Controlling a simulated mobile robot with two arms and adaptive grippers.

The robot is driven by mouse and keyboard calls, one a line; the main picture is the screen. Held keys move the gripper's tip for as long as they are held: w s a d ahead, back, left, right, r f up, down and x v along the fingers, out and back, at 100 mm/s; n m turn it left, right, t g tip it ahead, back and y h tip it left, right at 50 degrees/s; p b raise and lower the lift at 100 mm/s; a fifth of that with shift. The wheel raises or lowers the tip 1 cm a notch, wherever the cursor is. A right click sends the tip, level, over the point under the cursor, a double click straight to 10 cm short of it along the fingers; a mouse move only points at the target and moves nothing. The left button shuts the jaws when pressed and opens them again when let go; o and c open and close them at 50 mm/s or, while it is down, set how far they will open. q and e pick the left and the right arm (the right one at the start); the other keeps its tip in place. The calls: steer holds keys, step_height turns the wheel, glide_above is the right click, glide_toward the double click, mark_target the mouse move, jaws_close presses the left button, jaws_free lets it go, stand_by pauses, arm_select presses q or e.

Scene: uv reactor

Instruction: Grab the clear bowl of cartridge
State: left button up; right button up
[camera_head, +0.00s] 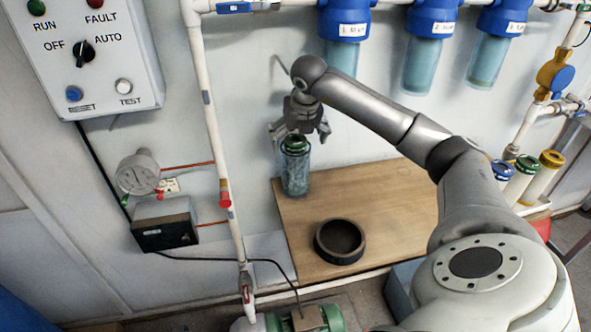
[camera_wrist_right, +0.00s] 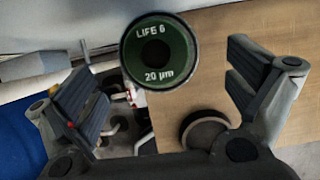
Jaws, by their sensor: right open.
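The clear bowl (camera_head: 295,174) with a cartridge inside stands upright at the back left of the wooden board (camera_head: 390,205). A green cap (camera_head: 295,144) tops the cartridge. In the right wrist view the cap (camera_wrist_right: 160,53) reads "LIFE 6 20 µm" and lies between the spread fingers, with gaps on both sides. My right gripper (camera_head: 300,135) points down just over the bowl's top, open and empty. It also shows in the right wrist view (camera_wrist_right: 162,68). The bowl's body is mostly hidden under the cap there. My left gripper is not in view.
A dark round ring (camera_head: 340,241) lies on the board in front of the bowl. Blue-headed filter housings (camera_head: 343,40) hang on the wall above. A white vertical pipe (camera_head: 212,130) runs left of the board. Several capped cartridges (camera_head: 522,178) stand at the right.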

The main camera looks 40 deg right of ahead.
mark_target(295, 152)
steer(key=shift+x, duration=0.75)
steer(key=p+x, duration=0.1)
steer(key=x, duration=0.3)
steer(key=shift+a+f+p, duration=0.15)
steer(key=shift+f+p, duration=0.05)
steer(key=shift+p, duration=0.2)
steer(key=shift+w+f, duration=0.15)
steer(key=shift+f, duration=0.3)
steer(key=shift+c, duration=0.2)
steer(key=shift+r, duration=0.1)
steer(key=c, duration=1.6)
